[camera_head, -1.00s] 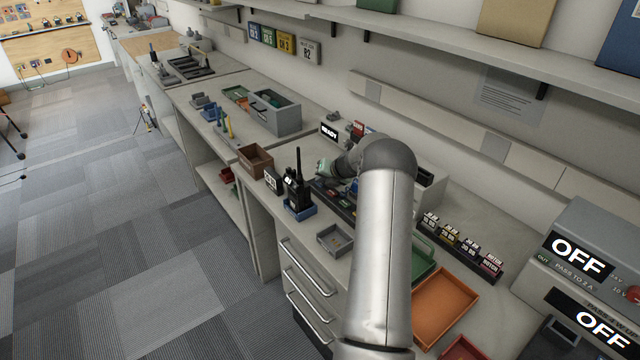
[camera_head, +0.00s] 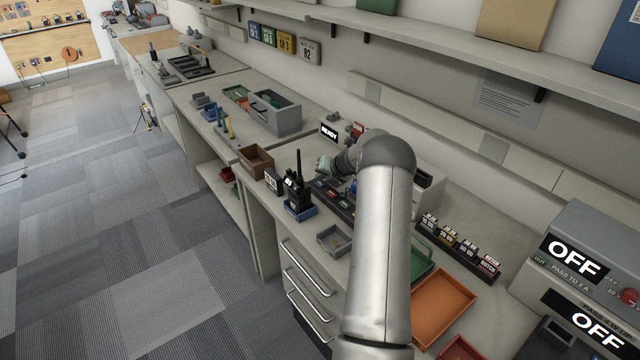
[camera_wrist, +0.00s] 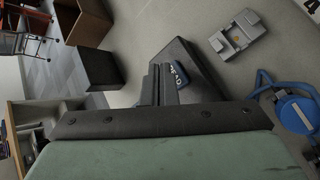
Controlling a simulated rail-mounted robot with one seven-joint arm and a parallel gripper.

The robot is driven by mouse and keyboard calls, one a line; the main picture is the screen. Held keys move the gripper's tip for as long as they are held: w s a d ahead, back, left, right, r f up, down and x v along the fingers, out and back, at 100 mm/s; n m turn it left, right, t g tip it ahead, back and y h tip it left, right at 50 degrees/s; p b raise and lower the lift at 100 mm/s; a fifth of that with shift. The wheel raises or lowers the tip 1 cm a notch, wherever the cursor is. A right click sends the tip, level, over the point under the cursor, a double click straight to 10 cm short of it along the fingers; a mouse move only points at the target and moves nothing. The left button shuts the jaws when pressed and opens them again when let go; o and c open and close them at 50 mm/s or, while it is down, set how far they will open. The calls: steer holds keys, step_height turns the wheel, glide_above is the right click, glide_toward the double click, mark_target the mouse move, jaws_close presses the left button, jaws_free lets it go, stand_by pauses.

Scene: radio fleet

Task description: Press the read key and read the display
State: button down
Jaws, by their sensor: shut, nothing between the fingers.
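My gripper (camera_head: 324,165) is over the bench, beyond the black radio. In the wrist view its two dark fingers (camera_wrist: 159,84) are together with nothing between them. A dark box (camera_wrist: 190,54) lies just beyond the fingertips there. It carries a small blue key (camera_wrist: 180,73) with white lettering that I cannot read surely. The fingertips are beside the key in the picture; I cannot tell whether they touch it. In the head view a black display (camera_head: 329,132) reads READY, behind the gripper. The box and key cannot be made out in the head view.
A black radio (camera_head: 298,190) stands in a blue holder, beside a small dark sign (camera_head: 273,180). A brown bin (camera_head: 256,160), grey tray (camera_head: 335,241) and orange tray (camera_head: 443,307) stand on the bench. Two units at right read OFF (camera_head: 575,258). A blue coiled item (camera_wrist: 291,106) lies right in the wrist view.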

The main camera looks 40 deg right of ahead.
mark_target(322, 185)
step_height(322, 185, up, 5)
steer(key=p, duration=0.4)
steer(key=shift+f, duration=0.1)
stand_by(0.7)
